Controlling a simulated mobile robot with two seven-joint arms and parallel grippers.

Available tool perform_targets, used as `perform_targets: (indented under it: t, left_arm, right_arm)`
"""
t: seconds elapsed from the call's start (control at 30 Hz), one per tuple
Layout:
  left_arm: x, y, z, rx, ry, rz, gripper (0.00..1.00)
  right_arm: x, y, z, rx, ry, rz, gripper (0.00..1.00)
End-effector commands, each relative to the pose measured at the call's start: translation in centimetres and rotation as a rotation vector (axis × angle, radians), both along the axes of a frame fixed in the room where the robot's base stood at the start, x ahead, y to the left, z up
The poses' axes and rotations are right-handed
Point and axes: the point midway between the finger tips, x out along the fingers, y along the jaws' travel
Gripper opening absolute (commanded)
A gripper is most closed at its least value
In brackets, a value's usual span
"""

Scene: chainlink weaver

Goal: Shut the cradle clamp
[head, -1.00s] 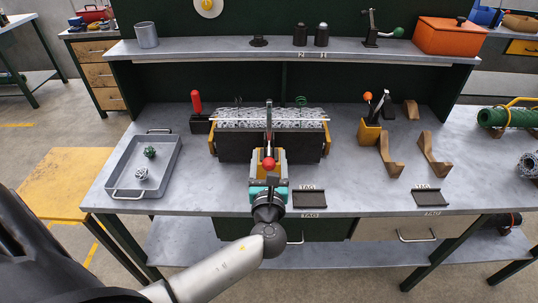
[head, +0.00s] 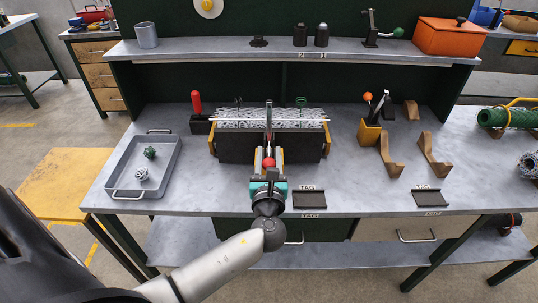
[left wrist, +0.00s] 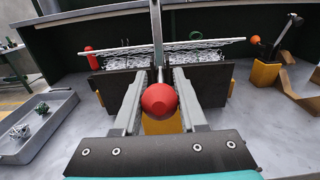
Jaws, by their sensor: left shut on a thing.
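The cradle (head: 235,148) is a dark block with yellow end pieces at the middle of the bench. A strip of grey wire mesh (head: 238,118) lies along its top. The clamp's thin grey bar (head: 269,118) crosses the mesh at mid-length, and a red ball knob (head: 268,163) is at its near side. My left gripper (head: 269,152) reaches in from the front, its fingers shut on the knob. In the left wrist view the red knob (left wrist: 159,100) sits between the two grey fingers. Whether the bar presses on the mesh is unclear. My right gripper is out of view.
A grey tray (head: 117,180) with two small balls stands left. A red-handled tool (head: 197,104) stands behind it. Right of the cradle are a yellow block (head: 369,133) with an orange knob and brown curved brackets (head: 390,158). Dark tag plates (head: 310,199) lie near the front edge.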

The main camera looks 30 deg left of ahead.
Motion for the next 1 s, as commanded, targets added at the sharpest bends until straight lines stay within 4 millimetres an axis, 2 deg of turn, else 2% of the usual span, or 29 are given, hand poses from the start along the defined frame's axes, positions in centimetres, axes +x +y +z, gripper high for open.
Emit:
perform_targets:
  t: [0.1, 1.0]
  left_arm:
    - [-0.01, -0.02, -0.02, 0.0, 0.0, 0.0, 0.0]
    - [-0.02, -0.05, -0.05, -0.001, 0.001, -0.001, 0.0]
  right_arm:
    - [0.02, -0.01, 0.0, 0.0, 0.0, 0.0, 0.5]
    - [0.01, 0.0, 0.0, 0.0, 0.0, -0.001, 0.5]
